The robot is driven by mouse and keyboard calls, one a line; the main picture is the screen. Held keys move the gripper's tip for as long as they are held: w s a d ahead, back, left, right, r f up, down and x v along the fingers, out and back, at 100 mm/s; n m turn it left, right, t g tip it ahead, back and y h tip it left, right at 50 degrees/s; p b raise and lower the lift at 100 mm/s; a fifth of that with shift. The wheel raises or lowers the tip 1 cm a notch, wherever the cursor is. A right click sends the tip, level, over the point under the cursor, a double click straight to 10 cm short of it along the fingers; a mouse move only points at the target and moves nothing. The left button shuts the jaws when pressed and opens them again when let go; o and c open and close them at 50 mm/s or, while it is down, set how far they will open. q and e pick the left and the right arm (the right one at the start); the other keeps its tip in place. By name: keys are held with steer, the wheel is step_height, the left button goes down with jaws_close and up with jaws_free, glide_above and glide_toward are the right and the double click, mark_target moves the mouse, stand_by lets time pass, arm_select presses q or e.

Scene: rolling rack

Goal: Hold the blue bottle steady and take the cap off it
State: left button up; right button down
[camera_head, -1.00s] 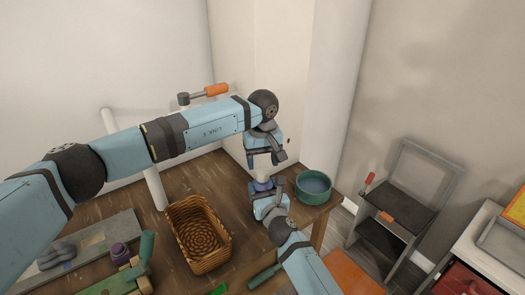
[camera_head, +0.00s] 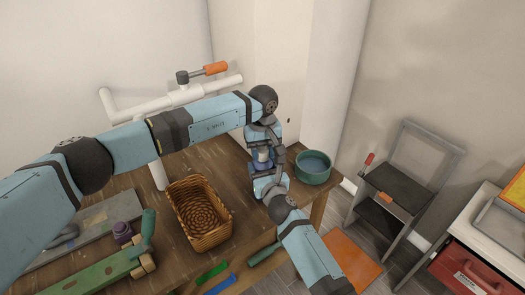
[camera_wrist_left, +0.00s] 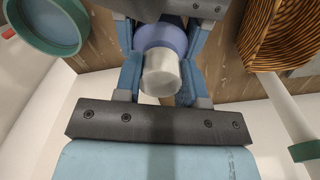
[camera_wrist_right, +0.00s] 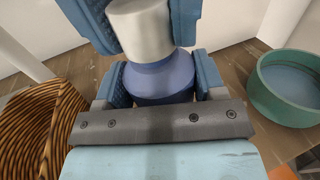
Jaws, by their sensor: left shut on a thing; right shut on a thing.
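The blue bottle (camera_wrist_right: 160,78) stands upright on the wooden table, its blue body between the fingers of my right gripper (camera_wrist_right: 158,82). The white cap (camera_wrist_left: 161,74) is on top of the bottle, with the blue shoulder (camera_wrist_left: 163,38) right below it. My left gripper (camera_wrist_left: 160,82) comes from above and is shut on the cap, one finger on each side. In the head view, the left gripper (camera_head: 262,150) sits just above the right gripper (camera_head: 266,182), and together they hide most of the bottle. I see no gap between cap and bottle.
A green round bowl (camera_head: 313,168) stands close on the right, near the table edge. A wicker basket (camera_head: 200,212) is on the left. A white wall column (camera_head: 325,90) rises behind.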

arm_select(q)
steer(key=n, duration=1.7)
steer(key=shift+n, duration=0.4)
steer(key=n, duration=1.2)
steer(key=shift+n, duration=0.4)
steer(key=n, duration=0.5)
steer(key=shift+r+n, duration=0.1)
steer(key=shift+n, duration=0.2)
